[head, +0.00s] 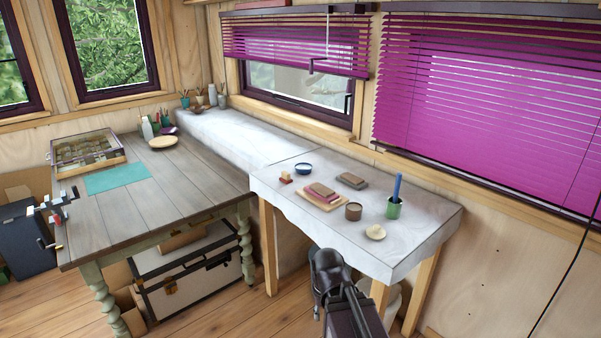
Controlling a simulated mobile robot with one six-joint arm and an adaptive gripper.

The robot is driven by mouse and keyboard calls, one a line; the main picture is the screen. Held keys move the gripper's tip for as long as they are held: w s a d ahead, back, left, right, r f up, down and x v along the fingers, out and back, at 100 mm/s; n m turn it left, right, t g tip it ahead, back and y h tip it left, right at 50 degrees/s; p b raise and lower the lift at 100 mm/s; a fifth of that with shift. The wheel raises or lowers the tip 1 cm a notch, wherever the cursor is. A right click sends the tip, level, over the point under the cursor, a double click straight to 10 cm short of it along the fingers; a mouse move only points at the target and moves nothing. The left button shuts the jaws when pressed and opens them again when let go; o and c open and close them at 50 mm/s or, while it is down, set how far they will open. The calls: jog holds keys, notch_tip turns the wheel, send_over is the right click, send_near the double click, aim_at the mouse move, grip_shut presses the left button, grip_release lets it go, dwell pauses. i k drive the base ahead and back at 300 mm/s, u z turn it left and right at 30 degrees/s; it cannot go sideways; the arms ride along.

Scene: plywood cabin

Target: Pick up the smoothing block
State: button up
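On the white table (422,225) at right centre, a small block with a reddish upper part (286,175) stands at the left. Pinkish flat blocks (321,190) lie on a pale board (312,200). A grey-brown flat block (352,181) lies behind them to the right. I cannot tell for sure which of these is the smoothing block. My dark arm rises from the bottom edge, and its black end, which looks like my gripper (326,262), is in front of the table's front edge, below the top. Its fingers cannot be made out. It touches none of the blocks.
The table's right end is bare. A plank table (150,205) stands left.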

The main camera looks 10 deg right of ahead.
aim_at(285, 178)
jog(key=u, duration=0.35)
jog(key=i, duration=1.65)
jog(key=z, duration=0.5)
